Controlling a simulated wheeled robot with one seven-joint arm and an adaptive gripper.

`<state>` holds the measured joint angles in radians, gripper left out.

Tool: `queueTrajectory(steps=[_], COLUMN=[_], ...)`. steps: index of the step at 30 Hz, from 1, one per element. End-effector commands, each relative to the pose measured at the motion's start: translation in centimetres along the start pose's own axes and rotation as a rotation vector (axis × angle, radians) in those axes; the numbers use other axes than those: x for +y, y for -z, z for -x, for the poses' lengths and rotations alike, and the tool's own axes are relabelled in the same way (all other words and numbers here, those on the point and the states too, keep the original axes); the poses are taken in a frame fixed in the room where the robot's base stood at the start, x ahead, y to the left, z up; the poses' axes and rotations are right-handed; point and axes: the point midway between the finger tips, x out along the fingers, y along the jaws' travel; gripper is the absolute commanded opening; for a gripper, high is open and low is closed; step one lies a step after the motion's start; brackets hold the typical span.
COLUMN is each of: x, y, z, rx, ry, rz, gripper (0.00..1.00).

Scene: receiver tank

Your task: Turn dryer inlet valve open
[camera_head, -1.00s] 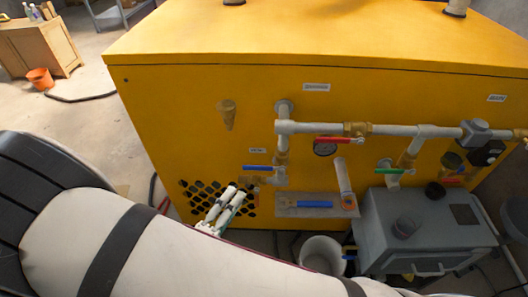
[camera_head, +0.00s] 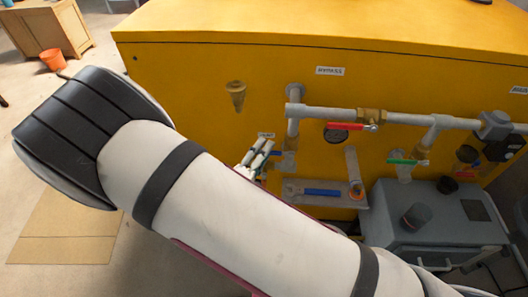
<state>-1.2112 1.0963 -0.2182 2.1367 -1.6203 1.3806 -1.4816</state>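A small label plate (camera_head: 265,135), too small to read surely, sits on the yellow cabinet (camera_head: 190,90) beside the vertical pipe. Just below it is a blue valve handle (camera_head: 276,153), partly covered by my gripper; its exact angle is hard to tell. My gripper (camera_head: 256,153) is at the left end of this handle, its pale fingers pointing up and right. Whether they touch the handle, and how far apart they are, I cannot tell. My white arm covers the lower cabinet and the gripper's base. Which valve is the dryer inlet is not clearly readable.
A horizontal pipe (camera_head: 335,112) carries a red handle (camera_head: 352,127). A grey box unit (camera_head: 420,235) stands at the right. Open floor lies left.

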Motion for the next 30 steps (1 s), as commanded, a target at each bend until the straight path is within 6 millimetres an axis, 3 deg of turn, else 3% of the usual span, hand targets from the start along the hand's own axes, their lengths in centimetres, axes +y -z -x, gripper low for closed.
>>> queueTrajectory(steps=[12, 17, 30], x=[-0.02, -0.02, 0.35], y=[-0.03, -0.03, 0.0], z=[-0.8, -0.78, -0.75], rx=[-0.001, -0.001, -0.001], ry=[0.0, 0.0, 0.015], rz=[-0.001, 0.0, 0.038], gripper=[0.34, 0.0, 0.0])
